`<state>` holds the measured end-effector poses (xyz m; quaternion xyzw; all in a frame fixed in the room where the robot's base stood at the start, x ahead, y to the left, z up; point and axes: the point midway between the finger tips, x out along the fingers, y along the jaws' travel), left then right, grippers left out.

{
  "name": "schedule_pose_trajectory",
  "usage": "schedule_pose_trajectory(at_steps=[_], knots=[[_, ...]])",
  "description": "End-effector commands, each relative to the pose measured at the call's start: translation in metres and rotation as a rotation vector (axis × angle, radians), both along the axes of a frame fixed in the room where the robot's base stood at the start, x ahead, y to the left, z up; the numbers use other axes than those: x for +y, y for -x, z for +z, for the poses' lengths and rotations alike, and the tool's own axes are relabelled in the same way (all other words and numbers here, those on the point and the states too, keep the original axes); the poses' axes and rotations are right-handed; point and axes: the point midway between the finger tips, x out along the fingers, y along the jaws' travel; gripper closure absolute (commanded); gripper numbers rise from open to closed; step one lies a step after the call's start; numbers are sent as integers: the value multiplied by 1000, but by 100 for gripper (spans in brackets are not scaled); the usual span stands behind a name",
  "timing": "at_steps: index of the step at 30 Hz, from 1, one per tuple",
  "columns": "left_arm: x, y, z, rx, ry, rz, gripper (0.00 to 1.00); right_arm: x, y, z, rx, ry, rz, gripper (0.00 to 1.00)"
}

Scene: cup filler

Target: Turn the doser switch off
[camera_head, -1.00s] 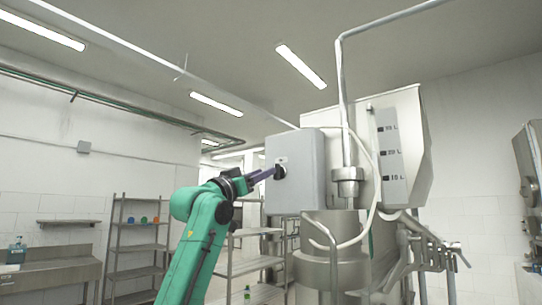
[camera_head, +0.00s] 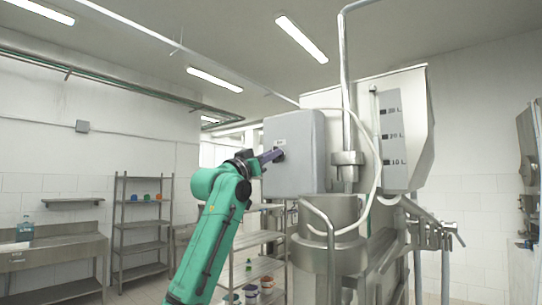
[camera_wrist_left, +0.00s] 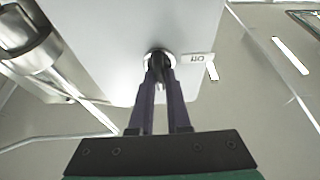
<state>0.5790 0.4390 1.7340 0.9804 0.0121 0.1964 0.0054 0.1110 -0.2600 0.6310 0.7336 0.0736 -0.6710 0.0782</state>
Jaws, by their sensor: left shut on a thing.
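The doser switch (camera_wrist_left: 158,62) is a small dark knob on a round plate on the grey control box (camera_head: 296,165). A small label (camera_wrist_left: 197,59) sits beside it in the left wrist view. My left gripper (camera_head: 277,155) reaches in from the left to the box face, and its two purple fingers also show in the left wrist view (camera_wrist_left: 160,72). They are shut on the switch, which they mostly hide in the head view. My right gripper is not in view.
Right of the box stand a metal column, a pale hose and a large metal hopper (camera_head: 410,125) with level marks. Metal pipes and handles (camera_head: 430,235) stick out below it.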

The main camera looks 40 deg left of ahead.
Motion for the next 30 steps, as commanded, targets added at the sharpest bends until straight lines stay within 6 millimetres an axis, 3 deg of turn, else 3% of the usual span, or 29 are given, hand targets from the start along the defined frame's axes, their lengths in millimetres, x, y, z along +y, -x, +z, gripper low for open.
schedule_pose_trajectory(at_steps=[11,30], knots=[[-2,-2,-3,2,185,-3,100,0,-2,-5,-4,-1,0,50],[-3,-3,-1,-7,783,-3,100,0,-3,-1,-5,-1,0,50]])
